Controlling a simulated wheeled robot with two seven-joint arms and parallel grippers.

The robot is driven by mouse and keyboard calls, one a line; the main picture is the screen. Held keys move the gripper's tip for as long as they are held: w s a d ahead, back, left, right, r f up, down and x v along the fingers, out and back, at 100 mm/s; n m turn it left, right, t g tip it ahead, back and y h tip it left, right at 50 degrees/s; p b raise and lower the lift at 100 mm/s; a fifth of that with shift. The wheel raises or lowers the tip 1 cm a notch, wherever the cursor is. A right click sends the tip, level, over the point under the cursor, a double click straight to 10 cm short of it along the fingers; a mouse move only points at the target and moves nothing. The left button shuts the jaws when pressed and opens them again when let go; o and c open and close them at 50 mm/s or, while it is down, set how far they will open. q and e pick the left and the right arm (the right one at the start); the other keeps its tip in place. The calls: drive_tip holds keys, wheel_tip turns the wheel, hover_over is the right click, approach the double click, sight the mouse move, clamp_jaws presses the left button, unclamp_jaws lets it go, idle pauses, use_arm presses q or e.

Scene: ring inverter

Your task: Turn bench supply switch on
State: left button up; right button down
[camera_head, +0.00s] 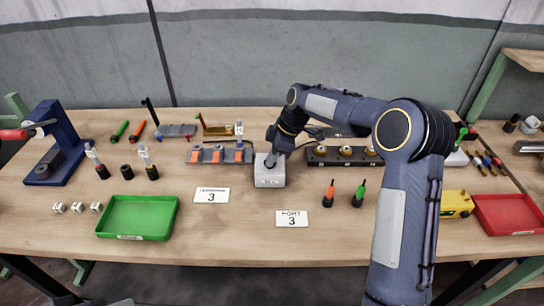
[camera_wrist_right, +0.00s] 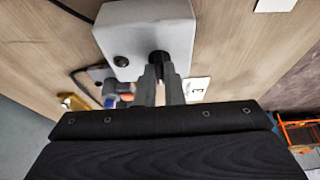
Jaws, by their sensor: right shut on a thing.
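The bench supply is a light grey box (camera_head: 269,176) on the middle of the table. In the right wrist view its pale top face (camera_wrist_right: 130,30) fills the upper middle. My right gripper (camera_head: 273,157) reaches down to the box from the right and back. In the right wrist view the right gripper's fingers (camera_wrist_right: 159,72) are closed on a dark round switch knob (camera_wrist_right: 159,57) on the box. The fingers hide much of the switch, so I cannot tell its position. My left gripper is not in view.
Left of the box is a grey holder with orange parts (camera_head: 217,155); right is a dark block with round pieces (camera_head: 342,157). Cards (camera_head: 292,218) lie in front. A green tray (camera_head: 138,217) is at left, a red tray (camera_head: 507,214) at right.

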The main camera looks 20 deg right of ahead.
drive_tip(key=m+t+b, duration=0.1)
drive_tip(key=m+b, duration=0.1)
drive_tip(key=m, duration=0.1)
drive_tip(key=shift+s+f, duration=0.1)
drive_tip(key=m+t+h+b, duration=0.1)
drive_tip(key=m, duration=0.2)
drive_tip(key=shift+a+m, duration=0.15)
drive_tip(key=shift+m, duration=0.25)
drive_tip(key=m+h, duration=0.1)
drive_tip(key=m, duration=0.1)
drive_tip(key=m+t+h+b, duration=0.1)
drive_tip(key=m, duration=0.2)
drive_tip(key=shift+s+a, duration=0.1)
drive_tip(key=shift+a, duration=0.05)
drive_tip(key=m+h, duration=0.2)
drive_tip(key=m, duration=0.4)
drive_tip(key=shift+a, duration=0.1)
drive_tip(key=c, duration=1.5)
unclamp_jaws()
drive_tip(key=shift+c, duration=0.2)
